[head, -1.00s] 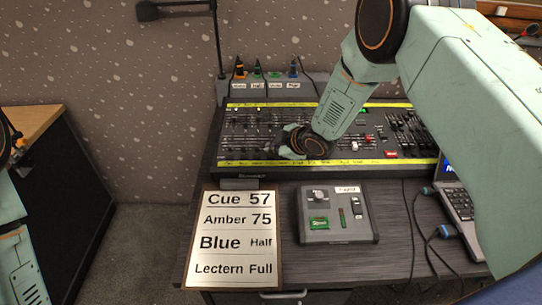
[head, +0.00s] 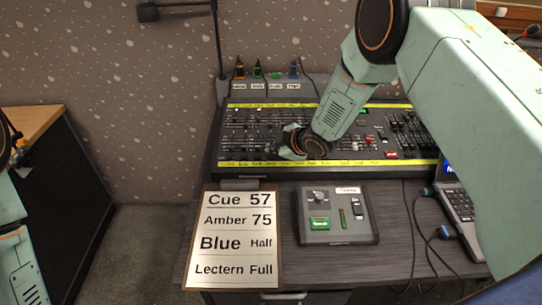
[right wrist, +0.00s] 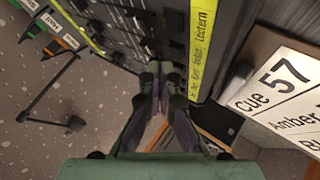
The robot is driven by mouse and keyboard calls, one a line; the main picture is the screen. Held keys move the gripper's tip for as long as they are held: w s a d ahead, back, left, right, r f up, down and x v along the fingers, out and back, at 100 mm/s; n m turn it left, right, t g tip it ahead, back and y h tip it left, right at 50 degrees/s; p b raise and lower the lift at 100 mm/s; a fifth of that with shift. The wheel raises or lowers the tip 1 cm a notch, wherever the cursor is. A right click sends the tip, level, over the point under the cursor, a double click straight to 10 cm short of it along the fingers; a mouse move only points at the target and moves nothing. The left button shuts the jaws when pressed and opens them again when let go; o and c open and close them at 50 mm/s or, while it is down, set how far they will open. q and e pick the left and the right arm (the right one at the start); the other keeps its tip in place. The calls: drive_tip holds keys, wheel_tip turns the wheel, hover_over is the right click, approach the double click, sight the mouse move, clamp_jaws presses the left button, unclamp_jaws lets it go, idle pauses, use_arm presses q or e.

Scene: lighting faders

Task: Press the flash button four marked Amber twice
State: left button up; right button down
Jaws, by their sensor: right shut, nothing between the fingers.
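The lighting desk (head: 222,172) is a wide dark console with rows of faders and buttons and yellow label strips. Its front strip (head: 240,163) also shows in the right wrist view (right wrist: 209,45), where "Lectern" is readable and the smaller words are blurred. I cannot make out which button is flash button four marked Amber. My right gripper (head: 287,150) is shut and empty over the front left-middle of the desk, hiding some controls. In the right wrist view its fingers (right wrist: 160,78) are together beside the strip; contact with a button cannot be told. My left gripper is out of view.
A cue card (head: 234,235) lies on the table at front left. A small control box (head: 336,231) stands in front of the desk. A laptop (head: 457,205) and cables are at right. A lamp stand (head: 217,45) and labelled connectors (head: 265,76) are behind.

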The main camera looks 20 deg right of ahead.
drive_tip(key=shift+f, duration=0.15)
drive_tip(key=shift+f, duration=0.3)
drive_tip(key=shift+f+b, duration=0.35)
drive_tip(key=shift+b, duration=0.15)
idle(0.6)
drive_tip(key=shift+r, duration=0.15)
drive_tip(key=shift+r+p, duration=0.65)
drive_tip(key=r+p, duration=0.4)
drive_tip(key=r, duration=0.1)
drive_tip(key=shift+s+a, duration=0.1)
drive_tip(key=shift+s, duration=0.1)
idle(0.4)
